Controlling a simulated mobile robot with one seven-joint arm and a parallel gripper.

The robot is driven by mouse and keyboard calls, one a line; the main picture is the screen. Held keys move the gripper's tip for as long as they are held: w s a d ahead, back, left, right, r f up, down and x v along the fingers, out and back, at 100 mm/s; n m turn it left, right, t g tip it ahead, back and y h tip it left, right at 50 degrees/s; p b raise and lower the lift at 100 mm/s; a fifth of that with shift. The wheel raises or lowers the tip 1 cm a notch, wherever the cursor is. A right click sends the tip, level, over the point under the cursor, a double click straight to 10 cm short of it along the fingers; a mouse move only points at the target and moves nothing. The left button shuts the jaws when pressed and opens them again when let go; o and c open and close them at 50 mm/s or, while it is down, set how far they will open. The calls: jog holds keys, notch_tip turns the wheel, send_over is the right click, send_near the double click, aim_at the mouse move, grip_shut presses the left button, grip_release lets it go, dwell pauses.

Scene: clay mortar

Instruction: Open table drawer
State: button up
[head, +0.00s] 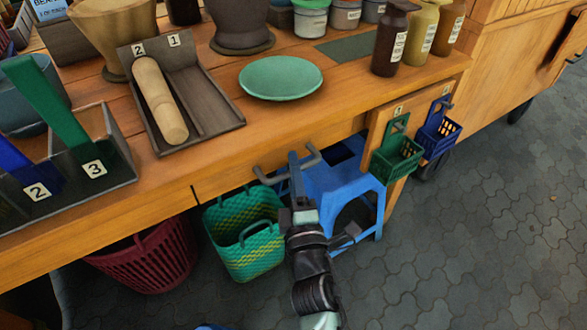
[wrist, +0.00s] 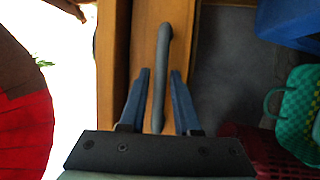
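The table drawer's wooden front (head: 228,175) is in the table's front edge in the head view and looks flush with it. Its grey bar handle (head: 313,158) sticks out from it. In the wrist view the handle (wrist: 164,50) runs lengthwise between the two blue fingers of my gripper (wrist: 161,78). The fingers are apart, one on each side of the bar, with a visible gap to it on the left. I cannot tell whether the right finger touches it. My gripper partly hides the handle's middle in the head view.
Below the table stand a blue stool (head: 345,185), a green basket (head: 245,230) and a dark red basket (head: 145,258). Small green (head: 397,158) and blue (head: 438,135) baskets hang at the right. A green plate (head: 281,77) lies on the tabletop. Paved floor is clear at right.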

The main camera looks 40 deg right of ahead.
grip_shut()
dwell(1.1)
